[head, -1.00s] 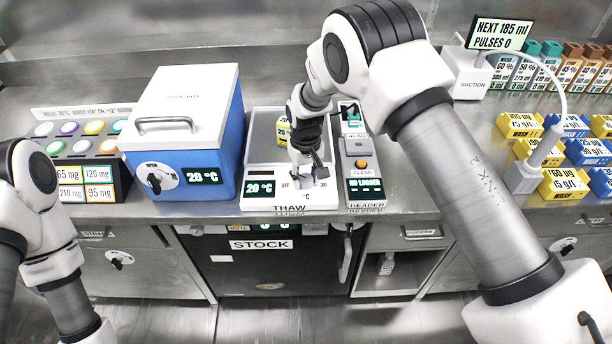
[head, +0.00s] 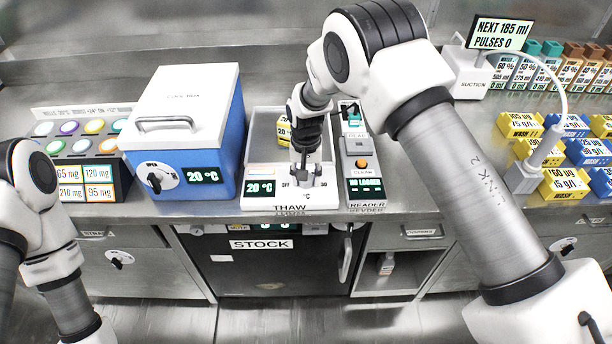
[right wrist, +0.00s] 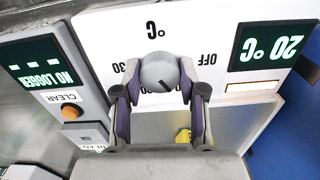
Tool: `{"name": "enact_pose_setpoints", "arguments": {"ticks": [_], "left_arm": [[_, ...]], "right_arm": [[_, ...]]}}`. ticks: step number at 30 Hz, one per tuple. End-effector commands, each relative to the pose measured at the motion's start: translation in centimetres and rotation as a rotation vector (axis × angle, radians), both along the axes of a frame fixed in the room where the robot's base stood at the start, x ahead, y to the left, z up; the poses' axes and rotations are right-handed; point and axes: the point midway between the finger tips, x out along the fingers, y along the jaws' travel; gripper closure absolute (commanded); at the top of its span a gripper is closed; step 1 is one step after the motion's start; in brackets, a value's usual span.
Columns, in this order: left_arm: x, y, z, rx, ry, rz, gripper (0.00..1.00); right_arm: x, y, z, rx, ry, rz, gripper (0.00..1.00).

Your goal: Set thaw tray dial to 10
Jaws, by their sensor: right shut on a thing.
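The thaw tray (head: 256,140) stands on the counter, with a white front panel labelled THAW. Its display (head: 260,188) reads 20 °C, and shows upside down in the right wrist view (right wrist: 272,47). The grey round dial (right wrist: 159,72) has a dark pointer line slanting to the lower right in that view. OFF and 30 show at its sides; the marks between are partly hidden by the fingers. My right gripper (head: 304,178) points down at the panel. In the right wrist view its two fingers (right wrist: 158,88) are shut on the dial from both sides. My left gripper is out of frame.
The blue cool box (head: 190,125) with its own dial stands to the left. The reader (head: 361,165) with an orange CLEAR button stands close on the right. A small yellow item (head: 283,131) lies in the tray. The counter's front edge is just before the panel.

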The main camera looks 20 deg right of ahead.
Motion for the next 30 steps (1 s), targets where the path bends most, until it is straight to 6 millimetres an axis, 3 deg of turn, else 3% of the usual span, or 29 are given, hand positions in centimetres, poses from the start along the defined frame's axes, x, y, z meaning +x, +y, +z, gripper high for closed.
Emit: {"name": "enact_pose_setpoints", "arguments": {"ticks": [7,8,9,20,23,30], "left_arm": [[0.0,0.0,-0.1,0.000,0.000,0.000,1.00],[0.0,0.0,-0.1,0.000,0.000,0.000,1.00],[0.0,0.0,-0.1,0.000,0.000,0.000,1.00],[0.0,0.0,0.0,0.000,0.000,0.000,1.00],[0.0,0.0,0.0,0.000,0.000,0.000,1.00],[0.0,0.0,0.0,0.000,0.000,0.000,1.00]], "right_arm": [[-0.2,0.0,-0.3,0.000,0.005,0.001,0.94],[-0.2,0.0,-0.3,0.000,0.005,0.001,0.49],[-0.2,0.0,-0.3,0.000,0.005,0.001,0.35],[0.0,0.0,0.2,0.000,0.001,0.001,0.34],[0.1,0.0,1.5,0.000,-0.001,0.002,0.34],[0.1,0.0,7.5,0.000,-0.002,0.002,0.34]]}}
